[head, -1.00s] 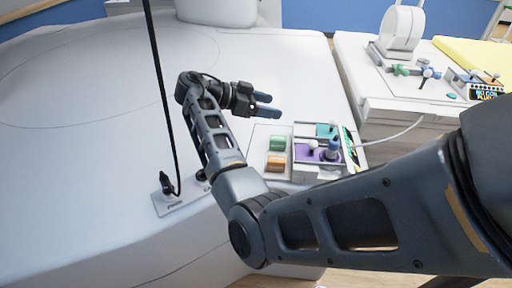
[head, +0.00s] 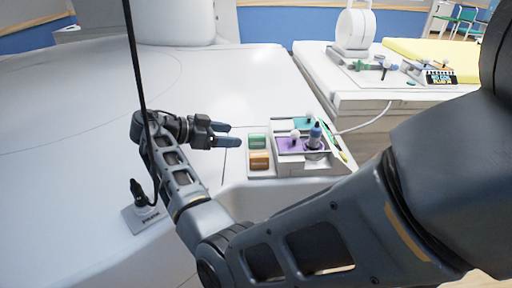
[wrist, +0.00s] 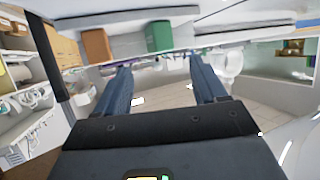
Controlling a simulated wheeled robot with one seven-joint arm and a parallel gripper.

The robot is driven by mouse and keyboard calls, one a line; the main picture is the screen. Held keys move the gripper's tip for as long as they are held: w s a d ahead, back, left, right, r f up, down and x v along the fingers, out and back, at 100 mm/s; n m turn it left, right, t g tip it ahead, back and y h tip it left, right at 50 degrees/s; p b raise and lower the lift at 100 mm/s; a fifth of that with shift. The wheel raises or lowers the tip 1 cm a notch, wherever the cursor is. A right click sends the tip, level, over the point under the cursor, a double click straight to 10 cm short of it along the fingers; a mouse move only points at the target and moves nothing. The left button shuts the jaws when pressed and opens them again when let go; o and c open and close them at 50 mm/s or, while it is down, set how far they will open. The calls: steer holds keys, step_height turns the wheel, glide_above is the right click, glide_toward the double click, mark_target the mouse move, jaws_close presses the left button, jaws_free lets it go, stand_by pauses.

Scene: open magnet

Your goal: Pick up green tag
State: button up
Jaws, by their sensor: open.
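A small green block (head: 258,141), the only thing I can take for the green tag, sits in a pale tray behind an orange block (head: 259,160). My gripper (head: 230,135) is open and empty, just left of the green block, its fingers pointing right toward it. A gap shows between them. In the wrist view the green block (wrist: 160,37) appears beyond the fingertips, above the space between the fingers of my gripper (wrist: 160,63). The orange block (wrist: 95,44) is left of it there.
Right of the blocks, a purple tray (head: 288,146) holds a blue-topped bottle (head: 315,134) and a white-knobbed item. A second white table (head: 350,100) stands at the right. The white surface behind my gripper is clear.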

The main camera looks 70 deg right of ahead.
mark_target(253, 136)
steer(key=p+x, duration=0.2)
steer(key=x, duration=0.5)
steer(key=shift+s+d, duration=0.25)
steer(key=c, duration=1.3)
steer(key=shift+r, duration=0.1)
